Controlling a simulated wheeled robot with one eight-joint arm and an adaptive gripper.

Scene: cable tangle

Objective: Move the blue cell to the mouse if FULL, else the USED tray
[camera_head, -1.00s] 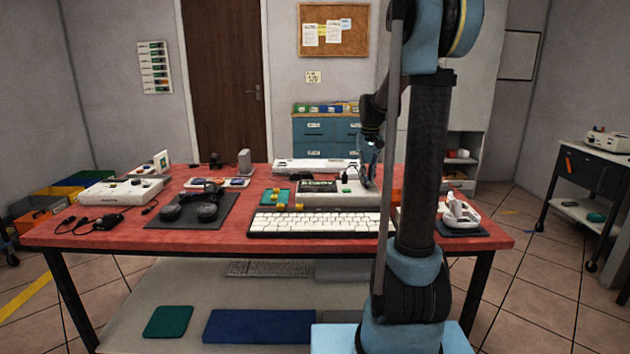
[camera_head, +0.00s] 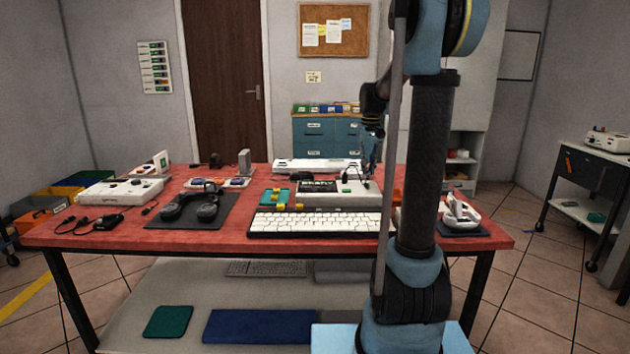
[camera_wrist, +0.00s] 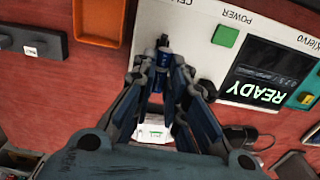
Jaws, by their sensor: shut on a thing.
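My gripper (camera_wrist: 160,62) is shut on the blue cell (camera_wrist: 158,82), which shows between its fingertips in the wrist view. The gripper is above the cell tester (camera_wrist: 178,20), a white box whose screen (camera_wrist: 268,75) reads READY. In the head view the tester (camera_head: 352,200) stands behind the keyboard, and my gripper (camera_head: 368,160) is over its right side; the cell is too small to make out there. A dark mouse-like object (camera_wrist: 240,136) lies beside the tester in the wrist view. I cannot make out a tray marked USED.
A white keyboard (camera_head: 315,225) lies in front of the tester. A teal block with yellow parts (camera_head: 275,198) stands at its left. Headphones lie on a dark mat (camera_head: 170,220). A white device (camera_head: 460,214) stands at the right. Red table shows bare at the front left.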

